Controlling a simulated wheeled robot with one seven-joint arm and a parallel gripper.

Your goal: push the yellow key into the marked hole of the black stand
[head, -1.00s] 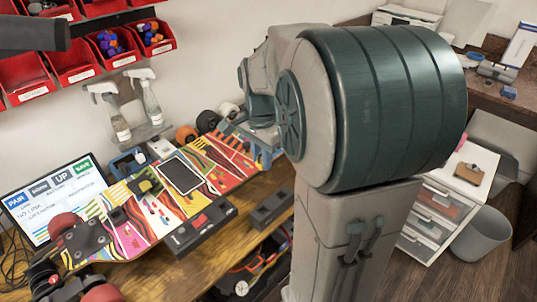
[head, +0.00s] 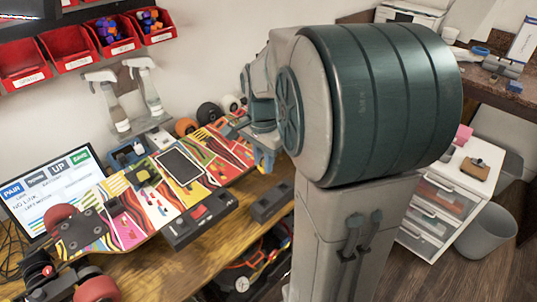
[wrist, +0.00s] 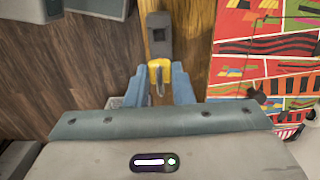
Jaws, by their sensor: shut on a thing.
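The yellow key (wrist: 158,68) is between the two blue fingers of my gripper (wrist: 160,84) in the wrist view, and the gripper is shut on it. The black stand (wrist: 158,48) lies just beyond the key, with a dark square recess on its top. I cannot tell whether the key touches the stand or enters a hole. In the head view a small black block (head: 271,203), which looks like the stand, sits at the table's front edge. One blue finger of my gripper (head: 265,160) shows above and behind it; the key is hidden there.
A colourful skateboard deck (head: 150,205) with a phone (head: 181,167) on it lies along the table (head: 215,255). A black box with a red switch (head: 200,220) stands left of the small block. Spray bottles (head: 147,92) and a screen (head: 50,195) are behind.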

